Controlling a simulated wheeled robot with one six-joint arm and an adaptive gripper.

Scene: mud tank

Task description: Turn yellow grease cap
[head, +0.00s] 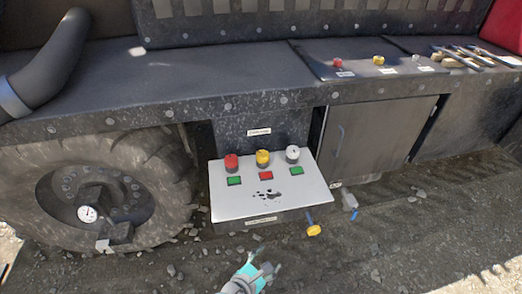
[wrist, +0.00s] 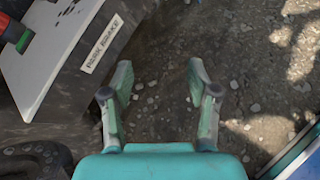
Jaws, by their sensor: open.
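A yellow cap (head: 263,158) stands in the middle of a white-topped panel box (head: 232,203), between a red cap (head: 231,161) and a white cap (head: 292,154). A smaller yellow cap (head: 378,60) sits on the deck at the back right. I cannot tell from the labels which one is the grease cap. My gripper (head: 262,272) is low in front of the panel box, apart from it. In the wrist view my gripper (wrist: 160,78) is open and empty over the gravel. The box's edge (wrist: 70,70) shows at left there; no yellow cap shows.
Coloured squares lie below the caps on the panel. A yellow-ended tool (head: 314,230) is at the box's right front. A tyre (head: 95,195) with a gauge stands left. A grey cabinet door (head: 375,135) is right. Tools (head: 468,56) lie on the deck. Gravel in front is mostly open.

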